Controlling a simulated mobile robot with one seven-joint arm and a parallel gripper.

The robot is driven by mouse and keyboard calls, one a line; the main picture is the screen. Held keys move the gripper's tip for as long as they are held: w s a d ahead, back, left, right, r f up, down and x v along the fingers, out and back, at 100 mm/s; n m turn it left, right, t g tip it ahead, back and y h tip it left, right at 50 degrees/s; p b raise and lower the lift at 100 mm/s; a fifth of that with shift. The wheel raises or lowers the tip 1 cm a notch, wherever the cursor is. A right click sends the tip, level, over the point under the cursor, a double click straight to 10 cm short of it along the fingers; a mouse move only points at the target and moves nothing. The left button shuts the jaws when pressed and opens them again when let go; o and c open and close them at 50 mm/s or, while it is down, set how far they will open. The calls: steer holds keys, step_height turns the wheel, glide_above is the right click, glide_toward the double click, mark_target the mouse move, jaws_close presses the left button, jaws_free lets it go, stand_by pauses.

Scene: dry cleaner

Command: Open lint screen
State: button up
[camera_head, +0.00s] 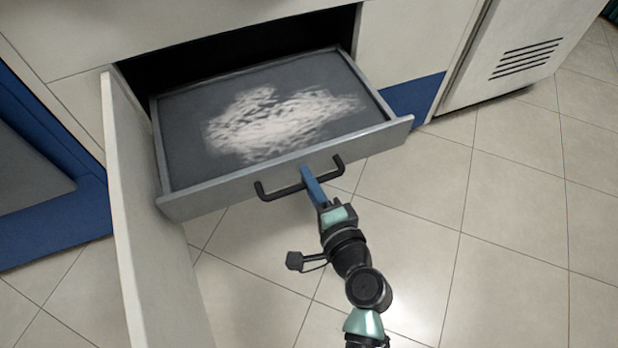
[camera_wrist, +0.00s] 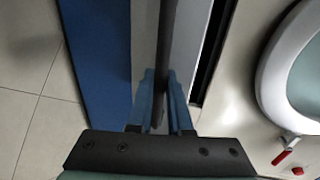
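The lint screen is a grey drawer-like tray, its front panel (camera_head: 210,200) standing well out from the dark opening of the machine. Pale lint (camera_head: 270,120) covers the middle of its dark screen (camera_head: 180,155). A black bar handle (camera_head: 282,191) is on the front panel; it also shows in the wrist view (camera_wrist: 167,40) as a dark bar. My gripper (camera_head: 306,172) is at the handle, its blue fingers on either side of the bar. In the wrist view the fingers (camera_wrist: 160,85) are close together with the bar between them.
An off-white hinged door (camera_head: 145,220) stands open left of the drawer. A vented cabinet (camera_head: 520,60) stands at the right. The tiled floor (camera_head: 510,200) is clear at the front and right. A white round rim (camera_wrist: 268,85) and a red part (camera_wrist: 282,157) show in the wrist view.

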steer(key=shift+o, duration=0.9)
steer(key=p+v, duration=0.3)
steer(key=v, duration=1)
